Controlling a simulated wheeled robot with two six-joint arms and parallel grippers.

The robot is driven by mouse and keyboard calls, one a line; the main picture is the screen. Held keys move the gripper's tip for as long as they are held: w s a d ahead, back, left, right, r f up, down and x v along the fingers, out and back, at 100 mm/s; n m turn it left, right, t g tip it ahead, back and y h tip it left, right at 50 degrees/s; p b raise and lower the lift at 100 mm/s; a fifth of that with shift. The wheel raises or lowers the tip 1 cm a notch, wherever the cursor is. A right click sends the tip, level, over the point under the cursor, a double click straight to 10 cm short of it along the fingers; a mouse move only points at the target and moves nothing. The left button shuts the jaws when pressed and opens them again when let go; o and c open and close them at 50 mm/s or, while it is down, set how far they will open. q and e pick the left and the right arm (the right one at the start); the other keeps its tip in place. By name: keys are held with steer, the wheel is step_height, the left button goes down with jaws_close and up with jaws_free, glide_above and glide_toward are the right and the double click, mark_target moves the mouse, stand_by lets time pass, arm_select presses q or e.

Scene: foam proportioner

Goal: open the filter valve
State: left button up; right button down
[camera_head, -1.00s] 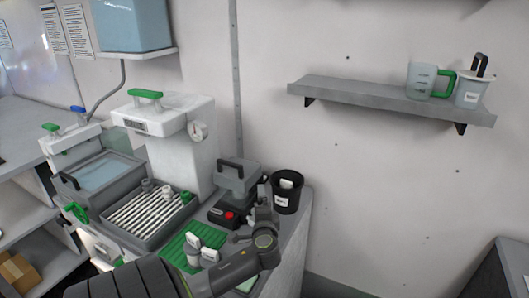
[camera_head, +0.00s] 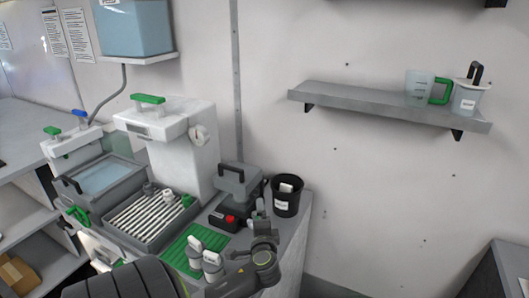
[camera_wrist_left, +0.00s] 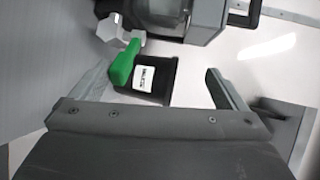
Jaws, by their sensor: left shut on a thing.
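The foam proportioner (camera_head: 168,130) stands on the left counter in the head view, with green levers on its top and front. My left gripper (camera_head: 261,212) is near the counter's right end, in front of the black bin (camera_head: 286,196). In the left wrist view a green handle (camera_wrist_left: 124,66) with a white hex end is beside the left fingertip, with the bin (camera_wrist_left: 150,82) behind it. The handle is hidden in the head view. My right gripper is not in view.
A grey box with a handle (camera_head: 238,183) stands left of the bin on a black-and-red base. White bottles (camera_head: 212,265) stand on the green mat (camera_head: 181,250) beside my left arm. A wall shelf (camera_head: 380,106) holds a jug and a cup.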

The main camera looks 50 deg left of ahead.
arm_select(q)
steer(key=shift+s+d+r, duration=0.3)
steer(key=shift+d, duration=0.35)
steer(key=shift+s+d+r, duration=0.25)
steer(key=shift+d, duration=0.35)
steer(key=shift+c, duration=1)
steer(key=shift+s+d+r, duration=0.1)
steer(key=shift+s+d, duration=0.15)
steer(key=shift+d, duration=0.1)
steer(key=c, duration=1)
steer(key=shift+s+f+v, duration=0.1)
steer(key=shift+f+v, duration=0.3)
steer(key=shift+v, duration=1.8)
steer(key=shift+s+f+v, duration=0.1)
steer(key=shift+f+v, duration=0.25)
steer(key=shift+v, duration=1.85)
steer(key=shift+s+f+v, duration=0.1)
steer(key=shift+f+v, duration=0.3)
steer(key=shift+v, duration=1.8)
steer(key=shift+f, duration=0.1)
